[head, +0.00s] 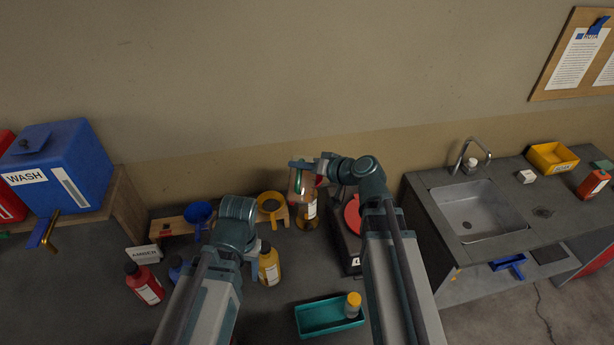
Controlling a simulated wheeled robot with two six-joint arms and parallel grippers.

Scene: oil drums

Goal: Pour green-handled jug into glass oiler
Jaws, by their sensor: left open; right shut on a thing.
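My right gripper (320,167) is shut on the green-handled jug (302,184), a pinkish, see-through vessel. It holds the jug up near the wall, left of my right wrist; the jug looks tilted. An amber container with a pale label (308,214), which seems to be the glass oiler, shows directly below the jug. The jug covers its top, so I cannot tell whether they touch or whether liquid flows. My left gripper (236,232) is open, left of the jug and beside a yellow bottle (269,267); its fingers are mostly hidden by its wrist.
A blue funnel (199,213) and a yellow funnel (270,204) sit in wooden stands. A red bottle (145,284) stands left. A teal tray (318,319) holds a yellow-capped bottle (353,305). A red disc (353,215) lies right of the amber container. A sink (480,211) is further right.

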